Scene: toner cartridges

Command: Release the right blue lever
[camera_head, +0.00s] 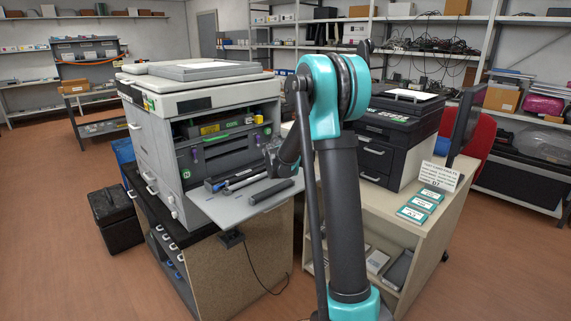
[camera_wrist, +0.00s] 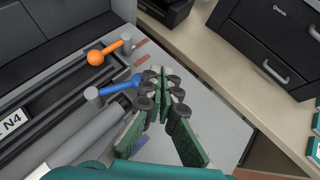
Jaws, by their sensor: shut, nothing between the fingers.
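A blue lever (camera_wrist: 122,84) shows in the wrist view, joined to a grey round post (camera_wrist: 93,94) at the front of the printer's dark cartridge bay. An orange lever (camera_wrist: 97,57) sits beyond it. My gripper (camera_wrist: 160,74) is shut and empty, its tips close to the blue lever's right end; I cannot tell whether they touch. In the head view my gripper (camera_head: 275,158) is at the printer's open front, above the grey front flap (camera_head: 228,211). The levers are too small to make out surely there.
The grey printer (camera_head: 158,137) stands on a dark-topped cabinet. A dark cylinder (camera_head: 271,191) lies on the flap. A second black printer (camera_head: 398,123) stands on the pale table (camera_head: 389,204) to the right. A black box (camera_head: 116,219) is on the floor at left.

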